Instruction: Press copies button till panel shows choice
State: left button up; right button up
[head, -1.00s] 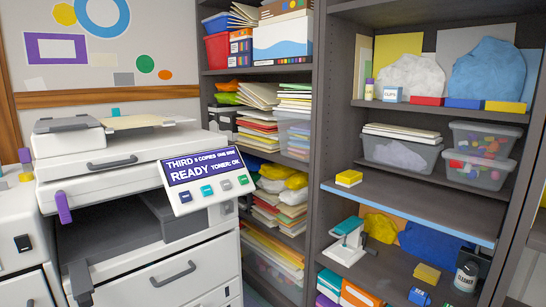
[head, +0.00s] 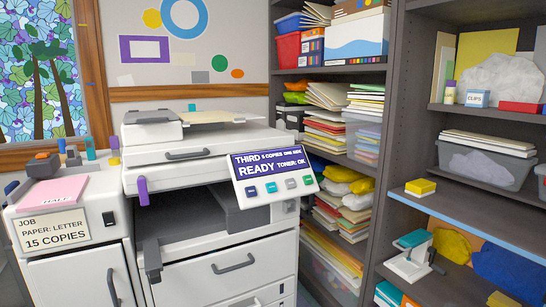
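The copier's tilted control panel (head: 275,176) faces me at the middle of the head view. Its dark blue display (head: 277,163) reads "THIRD", what looks like "5 COPIES ONE SIDE", "READY" and "TONER: OK". Below the display is a row of several small coloured buttons (head: 271,187); their labels are too small to read. The white copier (head: 205,150) stands behind and below the panel. A job card (head: 52,229) at the left reads "JOB", "PAPER: LETTER", "15 COPIES". Neither of my grippers is in view.
A white cabinet (head: 92,275) stands left of the copier, with a pink pad (head: 55,192) and small desk items on top. Dark shelves (head: 398,130) with papers, bins and boxes stand close on the right. The space before the panel looks clear.

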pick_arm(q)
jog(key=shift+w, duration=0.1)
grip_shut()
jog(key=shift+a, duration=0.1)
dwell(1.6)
